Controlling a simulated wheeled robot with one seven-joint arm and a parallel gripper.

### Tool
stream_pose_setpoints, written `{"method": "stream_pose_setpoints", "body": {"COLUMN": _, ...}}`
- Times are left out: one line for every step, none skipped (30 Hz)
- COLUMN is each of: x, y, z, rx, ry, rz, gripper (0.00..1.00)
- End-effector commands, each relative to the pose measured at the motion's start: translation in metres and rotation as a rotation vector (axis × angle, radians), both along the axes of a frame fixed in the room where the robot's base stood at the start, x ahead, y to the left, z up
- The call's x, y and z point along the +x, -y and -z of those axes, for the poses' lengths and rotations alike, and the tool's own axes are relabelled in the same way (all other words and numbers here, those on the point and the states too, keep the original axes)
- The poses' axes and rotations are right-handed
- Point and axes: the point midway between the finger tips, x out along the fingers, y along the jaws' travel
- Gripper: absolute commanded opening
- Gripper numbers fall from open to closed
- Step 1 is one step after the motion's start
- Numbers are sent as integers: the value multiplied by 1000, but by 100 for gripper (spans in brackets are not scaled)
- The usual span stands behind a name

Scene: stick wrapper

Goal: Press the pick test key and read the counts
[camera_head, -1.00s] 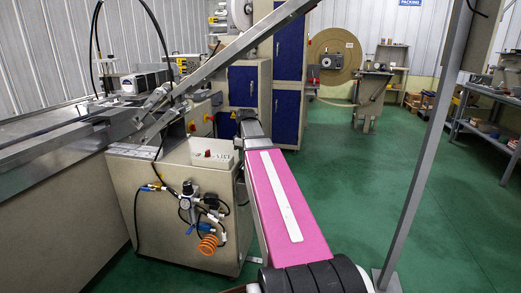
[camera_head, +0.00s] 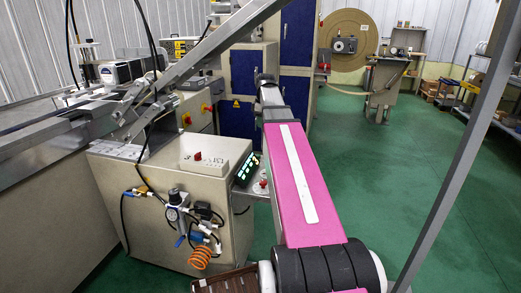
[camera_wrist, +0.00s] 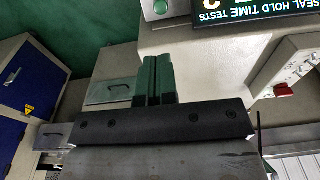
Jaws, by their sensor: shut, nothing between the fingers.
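A tilted dark panel (camera_head: 247,168) with lit green-white characters stands at the right front of the beige machine, left of my pink arm. A round green button (camera_wrist: 161,7) is at the top of the wrist view. I cannot tell which key is the pick test key, nor read its counts. My gripper (camera_wrist: 153,80) is shut and empty, below the green button in that picture and apart from the panel.
A white switch box (camera_head: 198,160) with a red switch sits on the machine's top. Air fittings with an orange coil (camera_head: 201,258) hang on its front. Blue cabinets (camera_head: 298,104) stand behind. A slanting grey post (camera_head: 455,155) is at right, with open green floor (camera_head: 385,175) between.

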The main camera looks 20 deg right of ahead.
Motion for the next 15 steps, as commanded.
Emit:
{"method": "stream_pose_setpoints", "body": {"x": 0, "y": 0, "z": 0, "rx": 0, "ry": 0, "rz": 0, "gripper": 0}}
{"method": "stream_pose_setpoints", "body": {"x": 0, "y": 0, "z": 0, "rx": 0, "ry": 0, "rz": 0, "gripper": 0}}
{"method": "stream_pose_setpoints", "body": {"x": 0, "y": 0, "z": 0, "rx": 0, "ry": 0, "rz": 0, "gripper": 0}}
{"method": "stream_pose_setpoints", "body": {"x": 0, "y": 0, "z": 0, "rx": 0, "ry": 0, "rz": 0, "gripper": 0}}
{"method": "stream_pose_setpoints", "body": {"x": 0, "y": 0, "z": 0, "rx": 0, "ry": 0, "rz": 0, "gripper": 0}}
{"method": "stream_pose_setpoints", "body": {"x": 0, "y": 0, "z": 1, "rx": 0, "ry": 0, "rz": 0, "gripper": 0}}
{"method": "stream_pose_setpoints", "body": {"x": 0, "y": 0, "z": 1, "rx": 0, "ry": 0, "rz": 0, "gripper": 0}}
{"method": "stream_pose_setpoints", "body": {"x": 0, "y": 0, "z": 2, "rx": 0, "ry": 0, "rz": 0, "gripper": 0}}
{"method": "stream_pose_setpoints", "body": {"x": 0, "y": -1, "z": 4, "rx": 1, "ry": -1, "rz": 0, "gripper": 0}}
{"method": "stream_pose_setpoints", "body": {"x": 0, "y": -1, "z": 6, "rx": 1, "ry": -1, "rz": 0, "gripper": 0}}
{"method": "stream_pose_setpoints", "body": {"x": 0, "y": -1, "z": 9, "rx": 0, "ry": -1, "rz": 0, "gripper": 0}}
{"method": "stream_pose_setpoints", "body": {"x": 0, "y": -1, "z": 13, "rx": 0, "ry": -2, "rz": 0, "gripper": 0}}
{"method": "stream_pose_setpoints", "body": {"x": 0, "y": -2, "z": 17, "rx": 0, "ry": -2, "rz": 0, "gripper": 0}}
{"method": "stream_pose_setpoints", "body": {"x": 0, "y": -2, "z": 21, "rx": 0, "ry": -2, "rz": 0, "gripper": 0}}
{"method": "stream_pose_setpoints", "body": {"x": 0, "y": -3, "z": 27, "rx": 0, "ry": -2, "rz": 0, "gripper": 0}}
